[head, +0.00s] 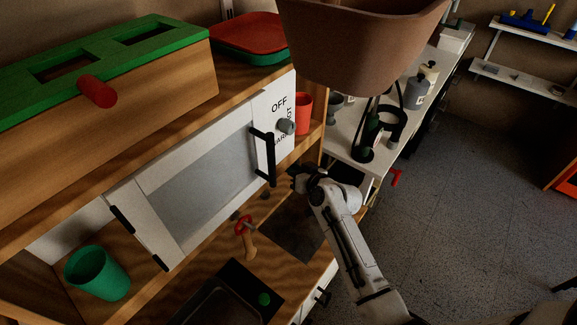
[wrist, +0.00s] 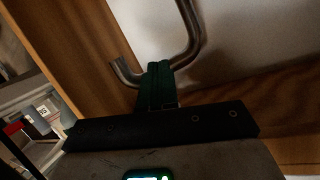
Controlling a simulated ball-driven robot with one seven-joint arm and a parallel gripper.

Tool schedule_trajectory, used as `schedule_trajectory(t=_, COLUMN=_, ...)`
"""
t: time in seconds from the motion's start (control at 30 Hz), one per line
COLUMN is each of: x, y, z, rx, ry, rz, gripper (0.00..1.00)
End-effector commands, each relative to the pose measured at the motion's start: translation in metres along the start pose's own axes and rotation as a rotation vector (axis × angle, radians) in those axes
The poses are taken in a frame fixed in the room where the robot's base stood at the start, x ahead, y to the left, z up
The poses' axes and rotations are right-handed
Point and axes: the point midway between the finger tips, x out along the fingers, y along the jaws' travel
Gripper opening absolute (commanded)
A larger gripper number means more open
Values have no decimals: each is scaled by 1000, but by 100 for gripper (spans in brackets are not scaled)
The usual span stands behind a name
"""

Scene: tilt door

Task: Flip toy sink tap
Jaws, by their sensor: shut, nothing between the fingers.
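The toy tap (head: 249,247) stands on the wooden counter behind the dark sink (head: 208,306) in the head view. It has a wood-coloured body and a red top piece (head: 243,225). My gripper (head: 296,178) is to the right of and above the tap in the picture, close to the lower end of the microwave's dark handle. In the wrist view, my dark fingers (wrist: 158,84) are shut and empty. A bent metal bar (wrist: 190,30) passes right behind their tips; I cannot tell whether they touch it. The tap is not seen in the wrist view.
The white microwave door (head: 195,180) with its handle (head: 265,157) is above the counter. A green cup (head: 97,273) is at the lower left, a red cup (head: 303,113) on the shelf. A brown bin-like container (head: 360,50) fills the top middle. Open floor lies right.

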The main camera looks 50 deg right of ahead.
Motion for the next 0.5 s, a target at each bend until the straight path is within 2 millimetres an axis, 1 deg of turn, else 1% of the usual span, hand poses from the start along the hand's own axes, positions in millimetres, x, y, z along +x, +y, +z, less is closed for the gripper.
schedule_trajectory(t=0.5, x=4, y=3, z=-3, rx=0, ry=1, rz=1, gripper=0)
